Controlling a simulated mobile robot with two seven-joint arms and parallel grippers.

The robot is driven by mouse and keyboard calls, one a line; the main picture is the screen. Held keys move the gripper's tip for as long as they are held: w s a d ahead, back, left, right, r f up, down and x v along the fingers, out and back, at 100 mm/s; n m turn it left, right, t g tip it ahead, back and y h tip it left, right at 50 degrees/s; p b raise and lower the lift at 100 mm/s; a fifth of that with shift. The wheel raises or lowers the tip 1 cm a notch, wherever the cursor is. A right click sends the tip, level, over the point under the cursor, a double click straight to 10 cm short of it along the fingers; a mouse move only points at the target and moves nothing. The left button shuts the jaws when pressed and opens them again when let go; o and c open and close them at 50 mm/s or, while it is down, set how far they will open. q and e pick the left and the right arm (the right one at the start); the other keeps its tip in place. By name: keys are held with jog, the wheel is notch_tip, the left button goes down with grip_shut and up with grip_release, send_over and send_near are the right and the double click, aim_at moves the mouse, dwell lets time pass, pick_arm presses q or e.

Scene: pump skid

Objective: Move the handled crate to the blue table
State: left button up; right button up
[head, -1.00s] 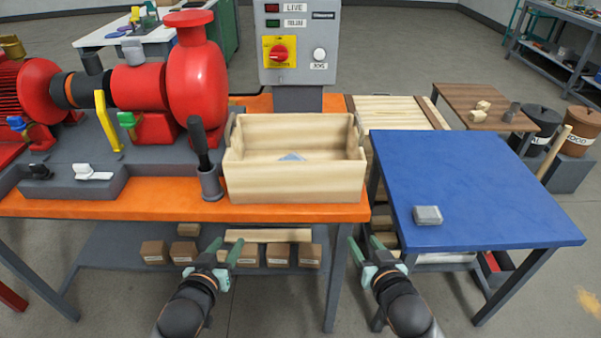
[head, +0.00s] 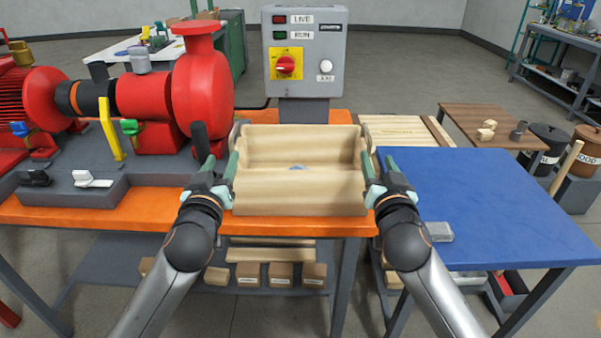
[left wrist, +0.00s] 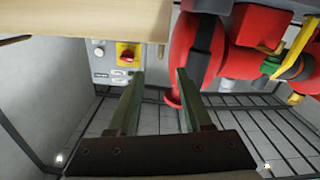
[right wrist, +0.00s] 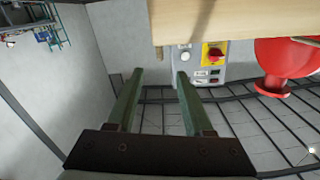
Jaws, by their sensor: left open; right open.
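The handled crate (head: 300,195) is a pale open wooden box on the orange table (head: 110,212), with a small blue mark inside. My left gripper (head: 222,165) is open at the crate's left side, and my right gripper (head: 378,172) is open at its right side. Neither holds anything. In the left wrist view the crate (left wrist: 90,20) lies up and left of the open fingers (left wrist: 158,75). In the right wrist view its wall (right wrist: 225,20) lies above and right of the fingers (right wrist: 160,75). The blue table (head: 500,205) stands just right.
A small grey box (head: 439,231) lies on the blue table's near left; its rest is clear. A red pump (head: 200,90) stands left, and a grey control box (head: 305,55) stands behind the crate. A black upright handle (head: 200,140) shows behind my left gripper.

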aim_at(232, 137)
pick_arm(q)
jog(key=w, duration=1.1)
jog(key=shift+w+d, duration=0.1)
jog(key=shift+w, duration=0.3)
pick_arm(e)
jog(key=w, duration=1.1)
jog(key=shift+w+d, duration=0.1)
jog(key=shift+w, duration=0.3)
pick_arm(q)
jog(key=shift+c, duration=0.4)
pick_arm(e)
jog(key=shift+c, duration=0.4)
pick_arm(q)
grip_shut()
pick_arm(e)
grip_shut()
pick_arm(q)
jog(key=shift+d+r, duration=0.1)
jog(key=shift+r, duration=0.15)
pick_arm(e)
jog(key=shift+r, duration=0.25)
